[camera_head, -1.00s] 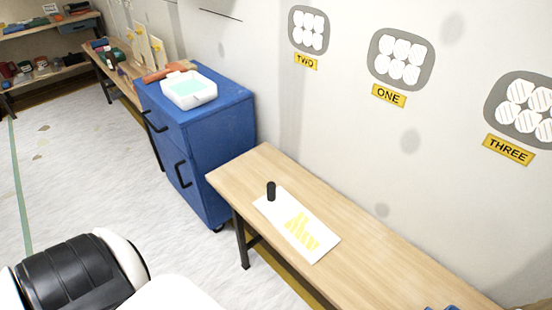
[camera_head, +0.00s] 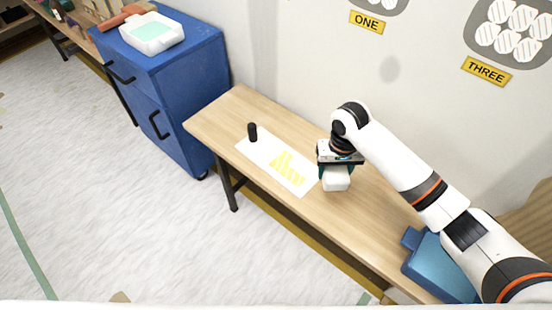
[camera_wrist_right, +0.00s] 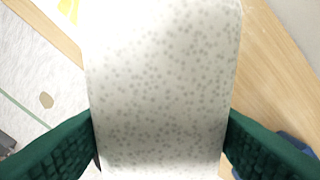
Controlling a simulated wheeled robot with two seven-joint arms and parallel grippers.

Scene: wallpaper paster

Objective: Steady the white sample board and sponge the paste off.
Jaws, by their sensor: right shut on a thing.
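The white sample board (camera_head: 258,152) lies flat on the wooden bench, with yellow paste (camera_head: 287,168) in streaks over its right half. A black upright knob (camera_head: 252,132) stands at its far left end. My right gripper (camera_head: 335,165) points down just right of the board and is shut on a white sponge (camera_head: 336,179). In the right wrist view the speckled sponge (camera_wrist_right: 165,75) fills the space between the green fingers (camera_wrist_right: 162,140). A bit of yellow paste shows at the top left there. The sponge appears apart from the paste. My left gripper is not in view.
The bench (camera_head: 215,120) runs along the wall. A blue case-like object (camera_head: 440,265) is at its near right end, partly behind my right arm. A blue cabinet (camera_head: 180,75) stands left of the bench, with a white tray (camera_head: 150,45) on top. The floor at left is clear.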

